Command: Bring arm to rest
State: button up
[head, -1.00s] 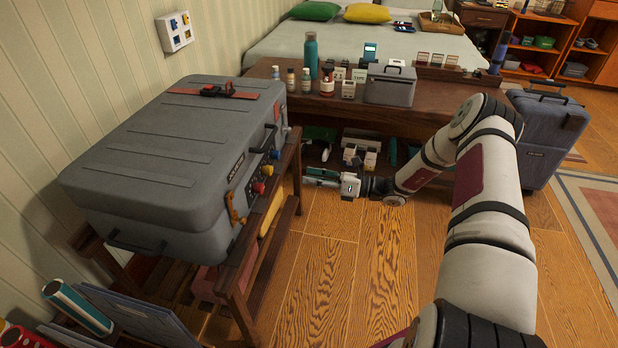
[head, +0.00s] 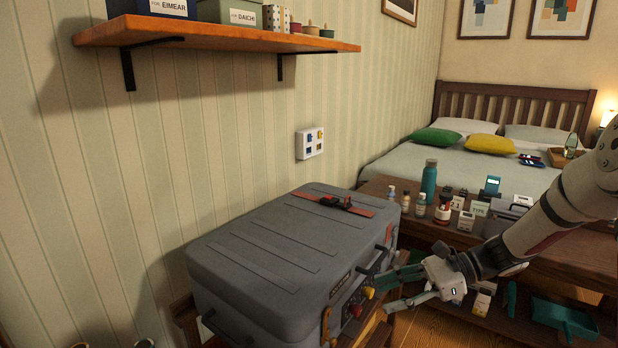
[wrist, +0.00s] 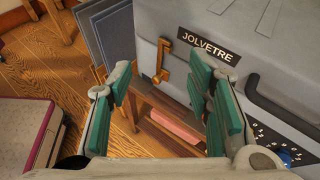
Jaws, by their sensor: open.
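My arm (head: 545,225) reaches in from the right in the head view. My gripper (head: 392,290) is at its end, beside the front right side of a grey suitcase (head: 285,250). In the wrist view my gripper (wrist: 165,105) has its teal-padded fingers spread apart with nothing between them. The suitcase side (wrist: 255,40), with a JOLVETRE label and an orange latch, lies just beyond the fingers. I cannot tell from these frames whether a finger touches it.
The suitcase rests on a wooden rack. A wooden bench (head: 590,262) with bottles and small boxes stands behind my arm. A shelf (head: 225,33) with boxes hangs on the wall above left. A bed (head: 400,160) is at the back. Wooden floor (wrist: 30,70) shows in the wrist view.

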jog(key=s+a+r+n+g+h, duration=0.2)
jog(key=s+r+n+h, duration=0.3)
jog(key=s, duration=0.5)
jog(key=s+a+r+n+g+h, duration=0.1)
jog(key=s+a+r+n+h, duration=0.15)
jog(key=s+r+n, duration=0.55)
jog(key=s+d+n+t+h, duration=0.2)
jog(key=s+d+h, duration=0.1)
jog(key=s, duration=0.6)
jog(key=s+d+n+t+h, duration=0.1)
jog(key=s+d+n+h, duration=0.2)
jog(key=s, duration=0.7)
notch_tip(320, 180, up, 30)
jog(key=t+p, duration=0.3)
jog(key=p, duration=2.5)
jog(key=shift+d+f+t, duration=0.2)
jog(key=shift+d+t, duration=0.05)
jog(key=shift+t, duration=0.15)
jog(key=shift+w, duration=0.1)
